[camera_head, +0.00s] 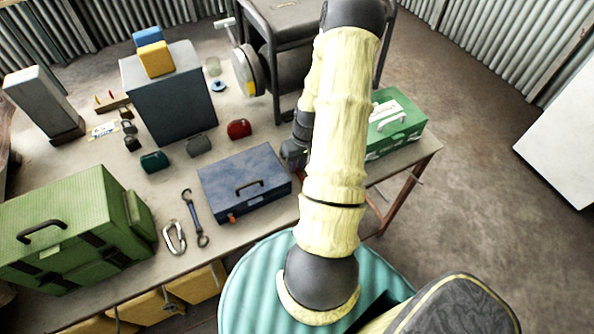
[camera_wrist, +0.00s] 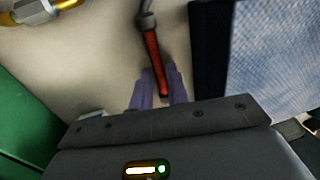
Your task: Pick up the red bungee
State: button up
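The red bungee (camera_wrist: 155,60) lies on the tan tabletop in the wrist view, a red strap with a dark metal fitting at its upper end. Its lower end shows in the gap between the two purple fingers of my gripper (camera_wrist: 160,85). The fingers are apart, one on each side of the strap; I cannot tell their height above it.
The blue case (camera_head: 243,184) stands beside the bungee, also on the right of the wrist view (camera_wrist: 280,50). A green box (camera_head: 398,128) is on the other side. A gold-and-grey fitting (camera_wrist: 45,10) lies nearby. A blue strap (camera_head: 195,218) and carabiner (camera_head: 174,238) lie farther left.

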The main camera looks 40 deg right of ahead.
dwell(0.3)
grip_shut()
jog(key=shift+r, duration=0.1)
notch_tip(320, 180, up, 10)
jog(key=shift+b, duration=0.4)
dwell(0.5)
